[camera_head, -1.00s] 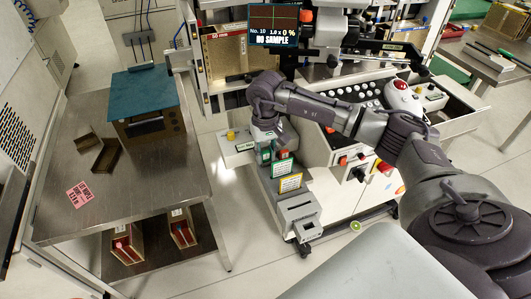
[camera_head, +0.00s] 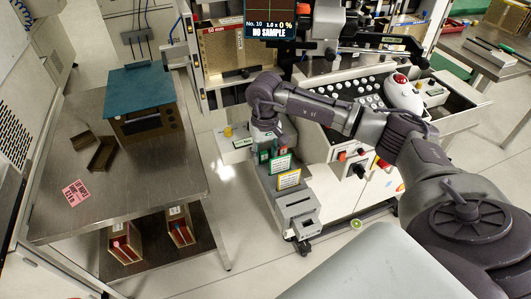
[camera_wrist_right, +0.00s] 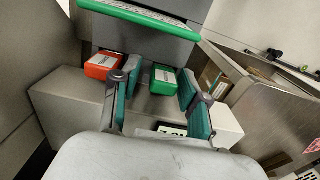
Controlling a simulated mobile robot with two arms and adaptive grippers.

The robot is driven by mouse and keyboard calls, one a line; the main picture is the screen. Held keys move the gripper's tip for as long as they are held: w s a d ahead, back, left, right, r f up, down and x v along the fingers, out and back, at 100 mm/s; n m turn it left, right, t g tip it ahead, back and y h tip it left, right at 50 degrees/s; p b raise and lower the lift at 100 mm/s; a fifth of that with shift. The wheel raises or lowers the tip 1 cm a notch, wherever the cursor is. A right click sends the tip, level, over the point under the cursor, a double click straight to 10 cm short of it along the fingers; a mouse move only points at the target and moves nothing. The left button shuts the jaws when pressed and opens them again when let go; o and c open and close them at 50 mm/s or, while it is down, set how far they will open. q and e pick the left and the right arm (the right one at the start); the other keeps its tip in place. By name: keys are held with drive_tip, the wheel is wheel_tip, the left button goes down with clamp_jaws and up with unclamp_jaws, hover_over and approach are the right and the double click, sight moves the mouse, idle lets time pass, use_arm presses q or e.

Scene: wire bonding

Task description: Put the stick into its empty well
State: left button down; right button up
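My right gripper (camera_head: 265,153) hangs over the narrow grey stand at the front left of the white machine. In the right wrist view its two green-padded fingers (camera_wrist_right: 160,92) are apart, with nothing visibly clamped between them. A green stick (camera_wrist_right: 164,80) with a pale label shows between the fingertips, apparently seated in the grey block (camera_wrist_right: 62,98). A red stick (camera_wrist_right: 104,66) with a pale label sits left of it, outside the left finger. I cannot make out an empty well; the gripper body hides the near part of the block. My left gripper is not in view.
Green-framed (camera_head: 281,164) and yellow-framed (camera_head: 289,180) cards stand on the stand close to the gripper. A steel table (camera_head: 150,190) at left holds a blue-topped box (camera_head: 139,92) and a pink card (camera_head: 76,193). Floor shows between table and stand.

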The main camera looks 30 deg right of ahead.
sight(266, 151)
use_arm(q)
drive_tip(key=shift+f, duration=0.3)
use_arm(e)
drive_tip(key=shift+o, duration=0.2)
drive_tip(key=shift+f, duration=0.3)
drive_tip(key=shift+d, duration=0.1)
drive_tip(key=shift+d+r, duration=0.15)
drive_tip(key=shift+r, duration=0.05)
wheel_tip(266, 151, up, 7)
drive_tip(key=shift+f, duration=0.15)
drive_tip(key=shift+a+r, duration=0.2)
drive_tip(key=shift+r, duration=0.15)
drive_tip(key=shift+a+r, duration=0.1)
drive_tip(key=shift+r, duration=0.05)
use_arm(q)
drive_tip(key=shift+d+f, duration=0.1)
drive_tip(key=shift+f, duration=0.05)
use_arm(e)
drive_tip(key=shift+d+r, duration=0.1)
drive_tip(key=shift+d, duration=0.1)
drive_tip(key=shift+r, duration=0.1)
